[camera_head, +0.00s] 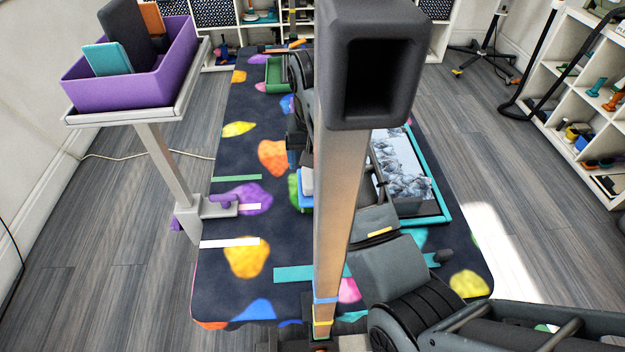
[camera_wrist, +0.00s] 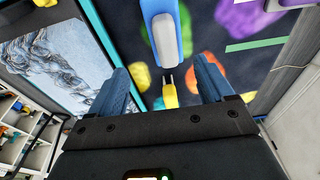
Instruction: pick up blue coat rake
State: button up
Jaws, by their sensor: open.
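In the wrist view a long blue piece with a pale grey inset (camera_wrist: 165,35) lies ahead of my gripper (camera_wrist: 161,66). Its far end is cut off by the frame, and I cannot tell for certain that it is the coat rake. A small yellow piece with two thin prongs (camera_wrist: 170,97) shows nearer, between the fingers. My gripper is open, its two blue fingers apart with nothing clamped between them. In the head view a bit of blue with a pale top (camera_head: 306,188) shows beside the central post, which hides most of it and my gripper.
A teal-framed picture panel (camera_head: 443,205) lies right of the post. A purple bin (camera_head: 165,72) on a pedestal stands at left. White shelves (camera_head: 560,95) line the right.

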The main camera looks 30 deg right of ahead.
aim_at(308, 175)
jog(key=shift+w+a+f, duration=0.1)
jog(key=shift+a+f, duration=0.2)
jog(key=shift+w+a+f, duration=0.1)
jog(key=shift+w+f, duration=0.05)
jog(key=shift+f, duration=1.65)
jog(key=shift+w+a+f, duration=0.1)
jog(key=shift+f, duration=1.65)
jog(key=shift+c, duration=0.3)
jog(key=c, duration=1.1)
jog(key=shift+c, duration=0.2)
